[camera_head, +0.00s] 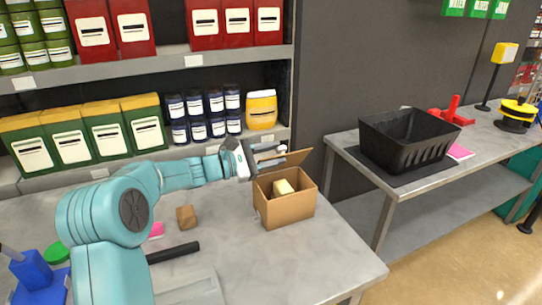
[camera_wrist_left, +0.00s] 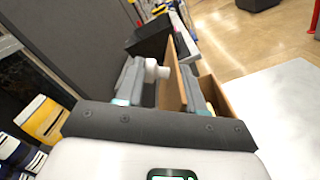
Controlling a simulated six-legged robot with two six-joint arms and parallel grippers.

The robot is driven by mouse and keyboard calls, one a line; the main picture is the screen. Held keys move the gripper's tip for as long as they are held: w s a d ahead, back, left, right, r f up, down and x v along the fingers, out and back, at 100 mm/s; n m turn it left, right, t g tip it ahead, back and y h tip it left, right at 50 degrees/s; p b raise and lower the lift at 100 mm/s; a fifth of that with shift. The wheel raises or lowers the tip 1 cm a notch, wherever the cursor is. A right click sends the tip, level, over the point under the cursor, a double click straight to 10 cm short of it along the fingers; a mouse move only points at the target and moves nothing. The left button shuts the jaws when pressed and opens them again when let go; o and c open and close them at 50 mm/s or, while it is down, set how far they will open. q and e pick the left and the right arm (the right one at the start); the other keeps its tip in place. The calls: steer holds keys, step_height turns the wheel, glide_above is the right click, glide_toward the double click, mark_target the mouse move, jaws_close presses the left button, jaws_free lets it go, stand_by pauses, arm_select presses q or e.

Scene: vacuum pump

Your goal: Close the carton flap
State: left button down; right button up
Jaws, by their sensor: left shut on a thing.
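The brown carton (camera_head: 287,208) stands on the near table with its top open, and a pale yellow block (camera_head: 284,187) shows inside. Its flap (camera_head: 290,159) is raised at the back of the opening. My left gripper (camera_head: 270,153) reaches in from the left at the flap. In the left wrist view the flap (camera_wrist_left: 173,75) stands on edge between the two fingers, and the gripper is shut on it. A small white knob-like part (camera_wrist_left: 155,70) shows beside the flap between the fingers. The fingers partly hide the flap's left part. My right gripper is not in view.
The table also holds a small brown block (camera_head: 186,217), a black bar (camera_head: 173,252) and blue items (camera_head: 32,271) at the left. Shelves with tins and a yellow tub (camera_head: 261,109) stand behind. A black crate (camera_head: 405,140) sits on the right table. The table front is clear.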

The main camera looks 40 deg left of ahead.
arm_select(q)
steer(key=c, duration=0.9)
jaws_free()
steer(key=shift+r, duration=0.1)
steer(key=shift+o, duration=0.5)
steer(key=shift+w+d, duration=0.15)
steer(key=shift+w, duration=0.15)
steer(key=shift+s+a, duration=0.2)
steer(key=shift+s, duration=0.1)
steer(key=b+v, duration=0.2)
steer(key=v, duration=1.3)
steer(key=shift+s+a+b, duration=0.2)
steer(key=shift+s+b, duration=0.1)
steer(key=shift+s, duration=0.05)
